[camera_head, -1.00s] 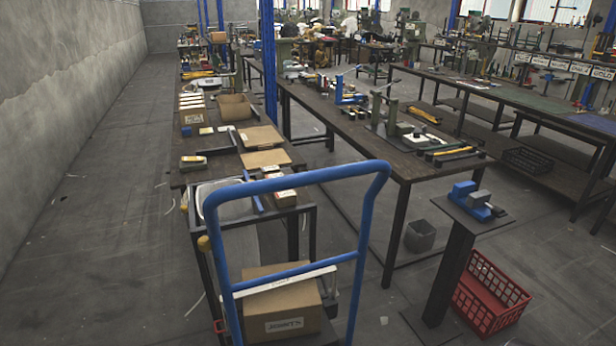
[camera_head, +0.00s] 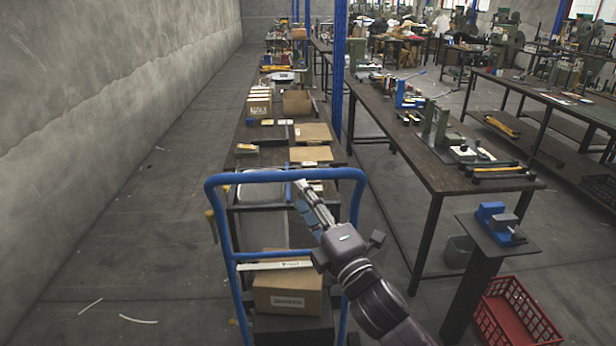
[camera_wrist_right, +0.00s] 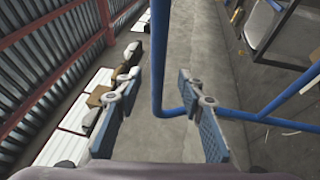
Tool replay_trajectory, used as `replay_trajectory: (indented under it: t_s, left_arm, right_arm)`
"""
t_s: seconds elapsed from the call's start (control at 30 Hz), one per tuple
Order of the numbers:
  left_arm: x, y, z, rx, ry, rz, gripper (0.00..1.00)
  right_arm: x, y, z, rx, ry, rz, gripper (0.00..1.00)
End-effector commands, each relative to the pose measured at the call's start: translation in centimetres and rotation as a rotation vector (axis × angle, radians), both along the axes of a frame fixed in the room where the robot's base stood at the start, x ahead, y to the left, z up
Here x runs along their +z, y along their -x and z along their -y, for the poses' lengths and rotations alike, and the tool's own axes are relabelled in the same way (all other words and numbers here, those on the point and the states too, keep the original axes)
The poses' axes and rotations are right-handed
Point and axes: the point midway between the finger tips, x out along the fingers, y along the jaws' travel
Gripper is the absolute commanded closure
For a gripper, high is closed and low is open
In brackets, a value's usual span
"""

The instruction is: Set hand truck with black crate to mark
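The hand truck has a blue tube handle (camera_head: 285,176) and stands close in front of me. A cardboard box (camera_head: 288,296) rides low on it, above a dark base; I cannot tell whether that base is a black crate. My right gripper (camera_head: 308,205) reaches to the right part of the top bar. In the right wrist view my right gripper (camera_wrist_right: 160,108) has its two blue-padded fingers apart, and the blue handle tube (camera_wrist_right: 158,50) shows between them. I cannot tell whether the fingers touch it. My left gripper is not in view. No floor mark can be made out.
A dark workbench (camera_head: 455,178) and a pedestal with a blue vise (camera_head: 497,222) stand to the right. A red crate (camera_head: 515,318) is on the floor below. A bench with cardboard boxes (camera_head: 311,153) lies behind the truck. The floor along the left wall (camera_head: 120,230) is mostly clear.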

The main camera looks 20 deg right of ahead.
Motion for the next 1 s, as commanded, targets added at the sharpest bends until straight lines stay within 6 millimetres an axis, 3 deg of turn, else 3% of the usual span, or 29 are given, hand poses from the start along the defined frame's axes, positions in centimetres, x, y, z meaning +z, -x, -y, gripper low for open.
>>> replay_trajectory:
  t_s: [0.13,0.6,1.0]
  left_arm:
    - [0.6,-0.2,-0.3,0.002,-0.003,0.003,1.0]
    - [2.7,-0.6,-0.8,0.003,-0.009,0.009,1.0]
    - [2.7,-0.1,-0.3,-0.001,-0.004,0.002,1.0]
  right_arm:
    - [1.0,-0.8,-0.2,0.0,0.008,0.013,0.64]
    - [2.0,-6.9,-0.9,0.0,0.003,0.008,0.64]
    - [1.9,-7.4,-1.0,0.001,0.004,0.008,0.66]
